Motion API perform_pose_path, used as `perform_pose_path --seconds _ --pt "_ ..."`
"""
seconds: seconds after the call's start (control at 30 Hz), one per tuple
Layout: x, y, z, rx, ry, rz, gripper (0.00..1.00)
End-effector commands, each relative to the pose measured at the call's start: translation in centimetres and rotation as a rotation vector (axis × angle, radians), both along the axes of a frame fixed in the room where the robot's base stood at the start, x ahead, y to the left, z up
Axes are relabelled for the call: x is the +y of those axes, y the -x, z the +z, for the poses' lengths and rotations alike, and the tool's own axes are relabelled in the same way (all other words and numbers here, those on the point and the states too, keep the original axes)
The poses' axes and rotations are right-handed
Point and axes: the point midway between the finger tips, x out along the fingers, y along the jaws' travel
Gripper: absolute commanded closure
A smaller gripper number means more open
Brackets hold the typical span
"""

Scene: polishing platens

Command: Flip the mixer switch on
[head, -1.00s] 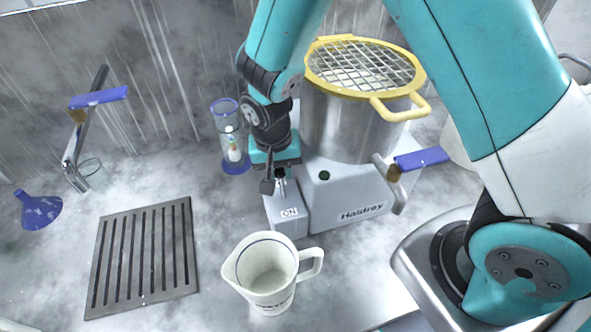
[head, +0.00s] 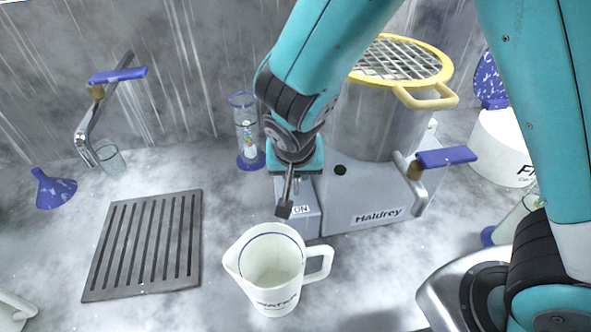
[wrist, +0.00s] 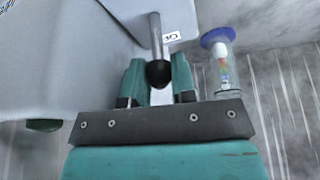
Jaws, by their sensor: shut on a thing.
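The mixer (head: 375,211) is a light grey machine marked Haldrey, with a steel pot on top. Its switch is a metal lever with a dark ball knob (head: 284,209), on a small box at the mixer's left front. The lever leans down and forward beside the ON label (head: 300,209), which it partly covers in the head view. My gripper (head: 292,181) is at the lever, shut on it. In the wrist view the knob (wrist: 158,73) sits between the two fingers, with the ON label (wrist: 171,38) beside the rod. The gripper body hides part of the switch box.
A white jug (head: 270,269) stands just in front of the switch. A glass tube on a blue base (head: 249,160) stands behind left. A drain grate (head: 145,245), blue funnel (head: 53,189) and tap (head: 92,130) are at left. A blue-handled tap (head: 445,158) is on the pot's right.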

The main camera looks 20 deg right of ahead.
Motion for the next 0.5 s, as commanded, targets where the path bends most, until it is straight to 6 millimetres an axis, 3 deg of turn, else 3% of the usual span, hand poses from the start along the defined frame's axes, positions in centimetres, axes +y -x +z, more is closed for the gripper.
perform_pose_path --seconds 0.03,0.07,0.13,0.5 --pt "0.07 0.07 -0.04 0.003 -0.001 0.001 1.00" --pt "0.08 0.06 -0.04 0.003 -0.001 0.001 0.68" --pt "0.08 0.05 -0.03 0.002 0.000 0.001 0.52" --pt "0.15 0.12 0.36 -0.001 0.000 0.003 0.49"
